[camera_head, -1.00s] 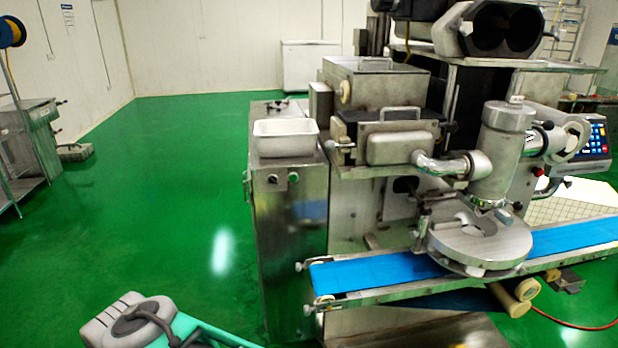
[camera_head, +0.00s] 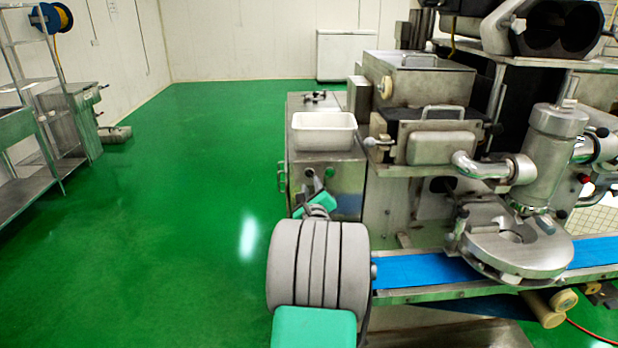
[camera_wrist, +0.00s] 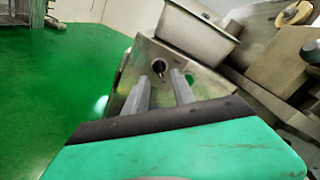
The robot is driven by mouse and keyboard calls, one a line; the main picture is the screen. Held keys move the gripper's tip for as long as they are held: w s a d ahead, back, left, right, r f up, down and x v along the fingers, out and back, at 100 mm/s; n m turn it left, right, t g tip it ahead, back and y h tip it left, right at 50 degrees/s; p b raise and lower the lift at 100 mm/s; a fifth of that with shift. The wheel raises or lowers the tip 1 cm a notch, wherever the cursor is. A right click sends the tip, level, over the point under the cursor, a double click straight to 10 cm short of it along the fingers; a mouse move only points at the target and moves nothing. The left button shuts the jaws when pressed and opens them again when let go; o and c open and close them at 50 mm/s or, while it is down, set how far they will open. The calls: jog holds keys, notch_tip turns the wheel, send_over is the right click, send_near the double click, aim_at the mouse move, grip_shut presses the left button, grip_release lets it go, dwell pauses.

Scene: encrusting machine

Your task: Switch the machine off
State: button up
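The machine (camera_head: 430,140) is a large steel unit. At its left end a steel cabinet (camera_head: 345,175) carries a dark knob (camera_head: 309,172) and a button (camera_head: 330,172) on its front, below a white tray. My gripper (camera_wrist: 160,77) is in front of this panel. In the wrist view its two grey fingers are apart, with nothing held between them. The dark round knob (camera_wrist: 159,66) shows just beyond and between the fingertips; I cannot tell whether they touch it. In the head view my own arm hides the fingers in part and covers the lower cabinet.
A white tray (camera_head: 323,141) sits on the cabinet top, close above the panel; it also shows in the wrist view (camera_wrist: 198,34). A blue conveyor belt (camera_head: 425,270) sticks out to the right of my arm. The green floor (camera_head: 160,220) on the left is clear.

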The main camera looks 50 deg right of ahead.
aim_at(309, 176)
jog(key=p+x, duration=0.1)
jog(key=x, duration=0.4)
jog(key=shift+w+d, duration=0.25)
jog(key=shift+w, duration=0.05)
grip_shut()
jog(key=shift+a, duration=0.1)
